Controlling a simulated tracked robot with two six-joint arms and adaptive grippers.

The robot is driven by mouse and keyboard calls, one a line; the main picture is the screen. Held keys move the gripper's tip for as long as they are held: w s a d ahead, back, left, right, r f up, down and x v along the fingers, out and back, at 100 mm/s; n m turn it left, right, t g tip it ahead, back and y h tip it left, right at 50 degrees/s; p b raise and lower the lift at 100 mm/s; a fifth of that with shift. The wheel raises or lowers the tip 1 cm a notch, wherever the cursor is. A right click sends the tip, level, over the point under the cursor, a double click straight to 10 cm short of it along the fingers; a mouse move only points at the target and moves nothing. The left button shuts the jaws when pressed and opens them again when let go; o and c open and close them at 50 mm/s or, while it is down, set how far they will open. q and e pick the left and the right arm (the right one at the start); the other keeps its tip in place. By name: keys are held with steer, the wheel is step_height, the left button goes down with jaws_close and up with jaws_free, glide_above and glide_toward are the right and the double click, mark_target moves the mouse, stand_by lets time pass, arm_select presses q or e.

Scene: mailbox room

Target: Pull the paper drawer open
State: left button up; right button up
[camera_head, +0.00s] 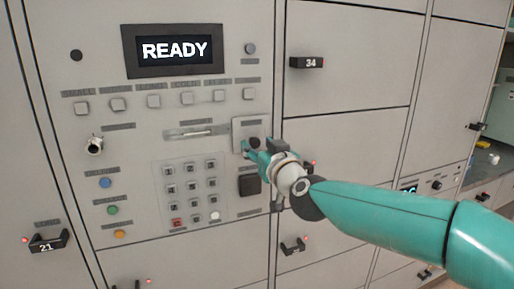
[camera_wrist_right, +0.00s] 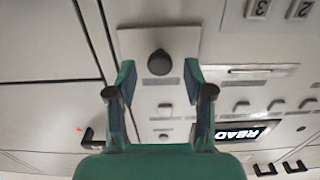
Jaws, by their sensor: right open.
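A light square plate with a round black knob (camera_head: 254,143), which looks like the paper drawer front (camera_head: 240,128), sits on the grey machine panel right of the keypad. In the wrist view the knob (camera_wrist_right: 160,62) stands out from the plate (camera_wrist_right: 185,42). The plate appears flush with the panel. My right gripper (camera_head: 257,149) is in front of it with its fingers open. In the wrist view its fingertips (camera_wrist_right: 160,75) are spread to either side of the knob's lower edge; I cannot tell how far they are from the panel. My left gripper is not in view.
A READY screen (camera_head: 174,50) is at the panel's top, with a row of square buttons (camera_head: 186,98) below. A keypad (camera_head: 191,188) is left of my right gripper and a black square part (camera_head: 250,185) is below it. Lockers with handles, such as 34 (camera_head: 306,62), flank the panel.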

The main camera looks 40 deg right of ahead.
steer(key=shift+w+d, duration=0.1)
steer(key=shift+w, duration=0.45)
jaws_close()
